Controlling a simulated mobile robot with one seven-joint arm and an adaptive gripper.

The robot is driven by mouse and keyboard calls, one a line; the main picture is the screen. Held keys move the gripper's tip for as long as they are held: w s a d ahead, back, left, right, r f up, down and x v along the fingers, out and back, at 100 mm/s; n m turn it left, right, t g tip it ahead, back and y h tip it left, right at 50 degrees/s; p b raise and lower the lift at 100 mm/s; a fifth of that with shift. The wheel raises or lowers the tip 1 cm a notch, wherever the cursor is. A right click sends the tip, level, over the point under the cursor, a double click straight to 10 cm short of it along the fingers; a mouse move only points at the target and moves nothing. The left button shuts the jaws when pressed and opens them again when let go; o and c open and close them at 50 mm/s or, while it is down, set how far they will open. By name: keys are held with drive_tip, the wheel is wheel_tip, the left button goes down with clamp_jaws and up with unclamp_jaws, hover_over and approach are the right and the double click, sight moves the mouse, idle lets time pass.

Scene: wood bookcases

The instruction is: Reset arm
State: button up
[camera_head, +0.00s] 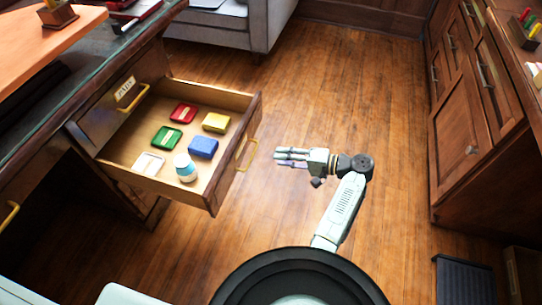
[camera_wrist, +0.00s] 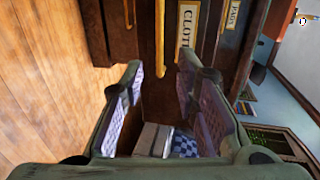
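My gripper (camera_head: 280,157) is at the end of my arm, to the right of an open drawer (camera_head: 255,115), over the floor. Its fingers point left towards the drawer front and are apart from it. In the wrist view its two fingers (camera_wrist: 161,72) are spread, with no held object visible between their tips. A yellow handle (camera_wrist: 160,40) and a "CLOTH" label (camera_wrist: 187,28) show beyond them. Grey-white and blue-checkered shapes show low between the fingers; I cannot tell what they are.
Wooden cabinets (camera_head: 478,150) stand at right, a grey sofa (camera_head: 262,28) at back. Wooden floor (camera_head: 330,85) is clear behind my gripper.

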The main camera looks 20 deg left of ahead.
drive_tip(key=shift+d+r, duration=0.1)
drive_tip(key=shift+d, duration=0.35)
